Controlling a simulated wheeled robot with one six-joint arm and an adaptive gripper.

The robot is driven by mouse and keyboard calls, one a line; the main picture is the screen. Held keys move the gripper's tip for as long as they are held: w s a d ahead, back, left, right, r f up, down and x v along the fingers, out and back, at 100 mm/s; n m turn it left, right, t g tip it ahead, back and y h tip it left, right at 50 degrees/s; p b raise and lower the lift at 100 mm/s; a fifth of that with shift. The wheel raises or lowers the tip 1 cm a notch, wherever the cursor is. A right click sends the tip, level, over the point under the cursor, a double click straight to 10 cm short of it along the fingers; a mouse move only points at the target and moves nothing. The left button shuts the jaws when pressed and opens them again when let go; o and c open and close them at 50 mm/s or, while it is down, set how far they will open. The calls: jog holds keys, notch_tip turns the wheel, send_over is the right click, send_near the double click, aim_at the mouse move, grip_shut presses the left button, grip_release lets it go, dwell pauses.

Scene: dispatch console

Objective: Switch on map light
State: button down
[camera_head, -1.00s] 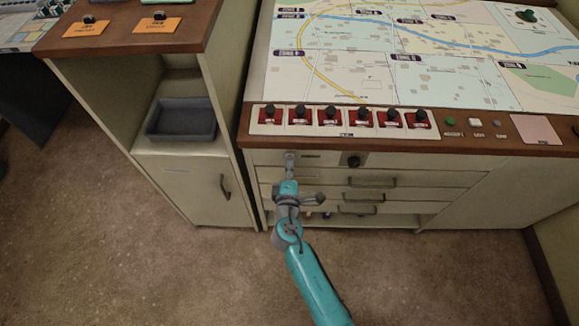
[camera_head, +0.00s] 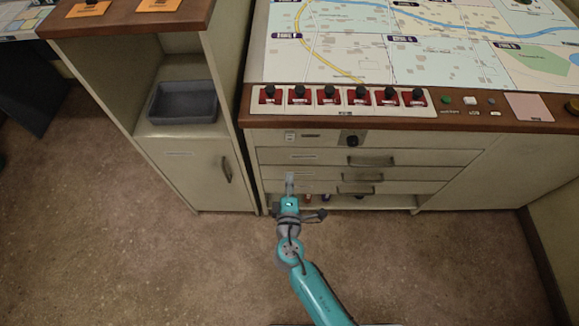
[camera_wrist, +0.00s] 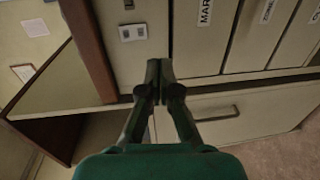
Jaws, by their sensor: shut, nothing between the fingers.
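A small pale switch plate (camera_head: 290,137), probably the map light switch, is on the console's front panel, left of a dark round knob (camera_head: 352,140). The lit state of the map (camera_head: 400,45) cannot be told. My gripper (camera_head: 290,177) is in front of the drawers, below the plate in the head view and apart from it. In the wrist view its fingers (camera_wrist: 158,65) are together and empty.
A row of red-based switches (camera_head: 342,97) and small buttons (camera_head: 470,101) lie along the console's wooden edge. Drawers with protruding handles (camera_head: 370,161) are below. A cabinet with a grey tray (camera_head: 183,102) stands at left. The floor (camera_head: 150,260) in front is clear.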

jog(key=shift+s+f, duration=0.15)
jog(key=shift+s, duration=1.15)
jog(key=s+d+f+m+g+y, duration=0.1)
jog(key=s+d+f+m+g, duration=0.15)
jog(key=s+d, duration=0.5)
jog(key=s+d+f+m+g+y, duration=0.1)
jog(key=s+d+m, duration=0.3)
jog(key=s, duration=0.7)
jog(key=s+d+r+m+t+h, duration=0.1)
jog(key=s+d+r+m, duration=0.2)
jog(key=s+r+m, duration=0.2)
jog(key=s+d+r+m+h, duration=0.1)
jog(key=s+d+r+m, duration=0.3)
jog(key=s+r, duration=0.8)
notch_tip(320, 180, up, 2)
jog(key=shift+s+d+r+m+t, duration=0.15)
jog(key=shift+s+m+t, duration=0.2)
jog(key=shift+m, duration=0.9)
jog(key=shift+w, duration=0.1)
